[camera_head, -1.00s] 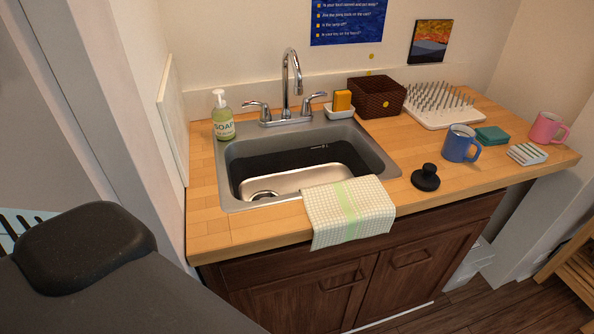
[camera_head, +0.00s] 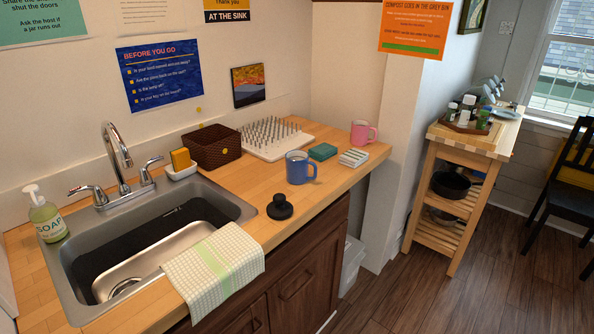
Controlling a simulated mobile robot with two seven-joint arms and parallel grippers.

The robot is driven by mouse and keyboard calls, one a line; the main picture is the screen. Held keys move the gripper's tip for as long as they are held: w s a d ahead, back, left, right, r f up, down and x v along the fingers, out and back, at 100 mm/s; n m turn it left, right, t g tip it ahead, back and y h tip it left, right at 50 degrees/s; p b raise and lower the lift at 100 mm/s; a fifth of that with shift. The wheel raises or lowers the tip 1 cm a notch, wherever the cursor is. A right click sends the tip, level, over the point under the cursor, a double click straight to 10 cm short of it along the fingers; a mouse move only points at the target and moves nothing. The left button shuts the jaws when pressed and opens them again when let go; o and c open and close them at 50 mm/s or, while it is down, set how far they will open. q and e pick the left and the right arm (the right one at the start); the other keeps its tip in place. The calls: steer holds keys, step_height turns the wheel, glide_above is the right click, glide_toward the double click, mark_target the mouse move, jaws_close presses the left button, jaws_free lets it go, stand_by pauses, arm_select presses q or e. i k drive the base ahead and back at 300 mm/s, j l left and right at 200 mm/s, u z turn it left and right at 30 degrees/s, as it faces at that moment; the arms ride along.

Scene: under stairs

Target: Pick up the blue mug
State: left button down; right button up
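The blue mug (camera_head: 297,168) stands upright on the wooden counter (camera_head: 240,187), to the right of the sink. Its handle points right. Neither of my grippers shows in the view.
A pink mug (camera_head: 361,133), a striped stack (camera_head: 353,157), a spiked drying rack (camera_head: 270,138) and a brown basket (camera_head: 212,146) share the counter. The sink (camera_head: 230,205) has a towel (camera_head: 213,266) over its front edge.

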mark_target(297, 162)
steer(key=i+l, duration=0.15)
steer(key=l, duration=0.2)
steer(key=i+l, duration=0.2)
steer(key=l, duration=0.15)
steer(key=i+l, duration=0.15)
steer(key=l, duration=0.25)
steer(key=i+l, duration=0.2)
steer(key=l, duration=0.15)
steer(key=u, duration=0.85)
